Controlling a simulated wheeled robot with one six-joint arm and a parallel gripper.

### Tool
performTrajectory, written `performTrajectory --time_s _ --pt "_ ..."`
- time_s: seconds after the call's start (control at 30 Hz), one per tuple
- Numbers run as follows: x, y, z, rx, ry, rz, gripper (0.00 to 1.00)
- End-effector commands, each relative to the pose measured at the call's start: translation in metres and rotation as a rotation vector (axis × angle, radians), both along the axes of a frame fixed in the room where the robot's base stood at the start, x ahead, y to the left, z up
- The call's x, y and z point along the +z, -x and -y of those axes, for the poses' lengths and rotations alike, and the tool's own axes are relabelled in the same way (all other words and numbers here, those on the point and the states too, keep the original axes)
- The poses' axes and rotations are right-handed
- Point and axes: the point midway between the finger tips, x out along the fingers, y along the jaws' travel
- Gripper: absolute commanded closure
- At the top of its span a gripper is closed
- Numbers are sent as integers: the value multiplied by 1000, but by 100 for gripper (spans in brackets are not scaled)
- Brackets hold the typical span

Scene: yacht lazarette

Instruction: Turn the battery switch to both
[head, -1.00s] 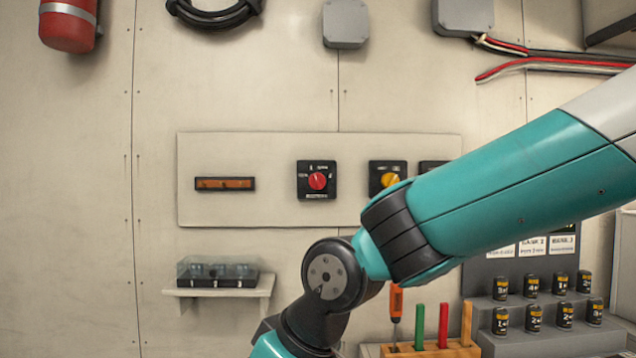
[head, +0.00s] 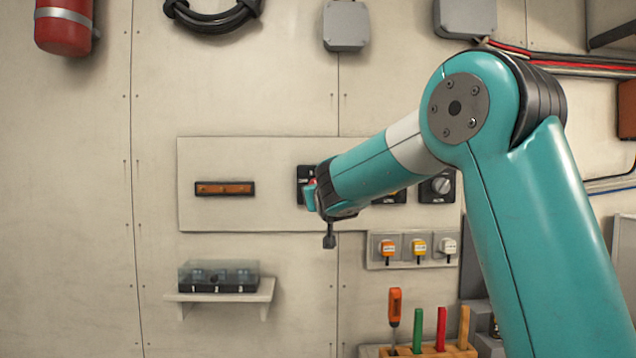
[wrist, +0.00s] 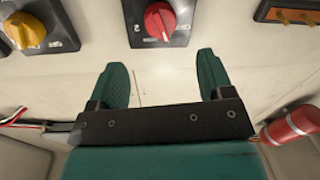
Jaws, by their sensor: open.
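A black rotary switch with a red knob (wrist: 160,20) is mounted on the pale panel (head: 230,215). My gripper (wrist: 161,80) is open and empty. Its two teal fingers point toward the red-knob switch, with the knob ahead between them and apart from them.
A yellow-knob switch (wrist: 25,30) and a grey-knob switch (head: 440,186) share the panel. An orange bar (head: 225,188) is at its left end. Below are small plugs (head: 418,248), a shelf with a clear-lidded box (head: 218,275) and a tool rack (head: 420,350).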

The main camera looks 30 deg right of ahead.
Motion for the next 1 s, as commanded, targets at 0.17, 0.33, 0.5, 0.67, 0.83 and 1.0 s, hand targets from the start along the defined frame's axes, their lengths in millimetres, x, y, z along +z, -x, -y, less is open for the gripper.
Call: performTrajectory --time_s 0.17,0.33,0.5,0.67,0.83,1.0 --pt "3 -37 20 -2 -2 -2 26" --pt "2 -64 34 0 -1 -2 26" --pt "1 -79 41 1 -1 -2 26" --pt "-1 -83 43 1 -2 -1 26" --pt "-1 -82 43 2 -2 -2 26" --pt "-1 -82 42 2 -2 -2 61"
